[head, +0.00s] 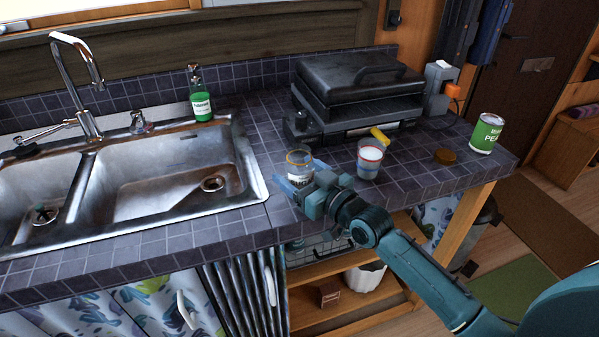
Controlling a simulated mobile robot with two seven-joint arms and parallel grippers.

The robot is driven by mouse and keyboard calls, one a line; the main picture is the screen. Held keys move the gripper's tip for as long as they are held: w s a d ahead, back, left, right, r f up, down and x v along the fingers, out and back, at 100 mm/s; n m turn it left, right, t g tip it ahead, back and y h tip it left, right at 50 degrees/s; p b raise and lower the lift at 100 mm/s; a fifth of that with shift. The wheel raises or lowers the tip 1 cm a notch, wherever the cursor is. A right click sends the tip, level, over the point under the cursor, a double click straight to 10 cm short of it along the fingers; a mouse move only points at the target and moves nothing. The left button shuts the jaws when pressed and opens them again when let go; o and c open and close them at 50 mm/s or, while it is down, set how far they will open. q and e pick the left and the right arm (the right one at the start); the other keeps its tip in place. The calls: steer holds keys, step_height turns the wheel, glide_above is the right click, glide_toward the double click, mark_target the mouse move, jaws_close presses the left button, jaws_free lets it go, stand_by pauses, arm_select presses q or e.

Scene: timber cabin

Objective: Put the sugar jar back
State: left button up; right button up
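A small glass jar with an orange-brown rim and a dark-lettered label (299,162) stands on the tiled counter (245,238), right of the sink; I take it as the sugar jar, though its label is not legible. My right gripper (302,178) is at this jar, with one light blue finger on its left and one on its right. The gripper hides the jar's lower part, and I cannot tell whether the fingers touch the glass. My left gripper is not in view.
A brown round lid (445,156), a green can (486,133) and a black grill (357,92) are further off. A green bottle (201,100) stands behind the sink (150,180).

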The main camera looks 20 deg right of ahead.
steer(key=shift+r, duration=0.1)
steer(key=shift+s+r, duration=0.1)
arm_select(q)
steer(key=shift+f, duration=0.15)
arm_select(e)
steer(key=v, duration=1.1)
steer(key=shift+s+d, duration=0.25)
steer(key=shift+s, duration=0.1)
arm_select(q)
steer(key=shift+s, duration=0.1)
arm_select(e)
steer(key=shift+s, duration=0.1)
